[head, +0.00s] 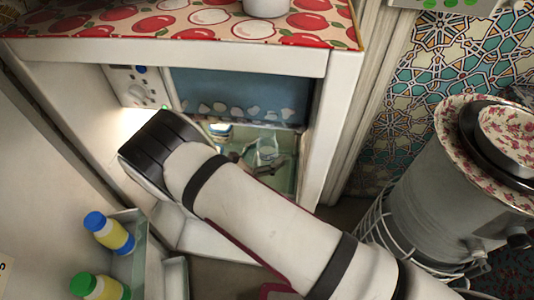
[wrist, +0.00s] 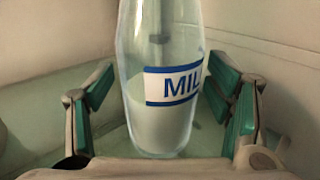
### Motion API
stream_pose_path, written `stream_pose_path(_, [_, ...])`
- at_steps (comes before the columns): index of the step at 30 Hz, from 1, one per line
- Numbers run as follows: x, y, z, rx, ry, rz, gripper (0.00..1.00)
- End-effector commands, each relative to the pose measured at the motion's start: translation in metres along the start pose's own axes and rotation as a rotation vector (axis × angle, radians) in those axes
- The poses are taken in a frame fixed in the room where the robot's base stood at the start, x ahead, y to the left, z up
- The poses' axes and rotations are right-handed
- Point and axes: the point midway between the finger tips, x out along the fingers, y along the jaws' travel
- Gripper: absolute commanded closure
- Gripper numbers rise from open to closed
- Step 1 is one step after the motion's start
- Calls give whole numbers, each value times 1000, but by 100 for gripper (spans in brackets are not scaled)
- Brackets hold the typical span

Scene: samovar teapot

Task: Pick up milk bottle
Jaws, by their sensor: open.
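The milk bottle (wrist: 162,85) is clear glass with a white and blue label reading "MIL", and white milk fills its lower part. In the wrist view it stands upright between the two green-padded fingers of my gripper (wrist: 160,90). The fingers are open, one on each side, with a visible gap on the left; the right finger is closer to the glass. The bottle's top is out of the wrist view. In the head view my arm reaches into the open fridge, and the gripper and bottle show only small and partly hidden there.
The fridge (head: 205,51) has a fruit-patterned cloth on top. A small container (head: 220,130) stands on its glass shelf, left of the gripper. The open door holds a blue-capped bottle (head: 108,233) and a green-capped bottle (head: 99,288). A large metal samovar (head: 432,180) stands at right.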

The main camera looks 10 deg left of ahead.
Motion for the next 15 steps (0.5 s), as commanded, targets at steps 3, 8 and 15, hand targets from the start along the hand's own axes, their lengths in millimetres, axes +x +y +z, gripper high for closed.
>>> stream_pose_path(3, [1,0,0,1,1,0,27])
stream_pose_path(8, [0,0,0,1,1,0,45])
stream_pose_path(15, [0,0,1,2,-1,0,92])
